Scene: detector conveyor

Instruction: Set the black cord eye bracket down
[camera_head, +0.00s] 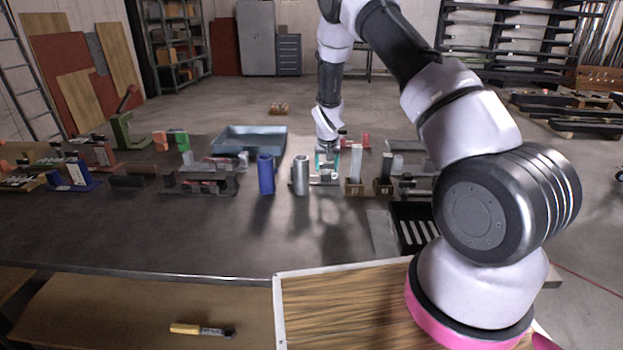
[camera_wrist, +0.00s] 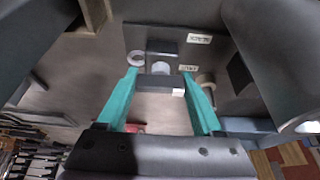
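My gripper (camera_head: 326,162) is low over the far middle of the dark table in the head view. In the wrist view its two teal fingers (camera_wrist: 160,80) stand apart with a short dark bar between their tips. I take this bar, with a small white patch at its right end, to be the black cord eye bracket (camera_wrist: 155,81). Both fingertips appear to touch its ends. A grey plate (camera_wrist: 140,40) with white labels, a dark block and a pale round post lies just beyond it. Whether the bracket touches the plate is unclear. The bracket is too small to make out in the head view.
A blue cylinder (camera_head: 266,175) and a silver cylinder (camera_head: 301,175) stand left of my gripper. A blue-grey tray (camera_head: 250,132) lies behind them. A wooden holder (camera_head: 355,187) stands close on the right. The table's front middle is clear.

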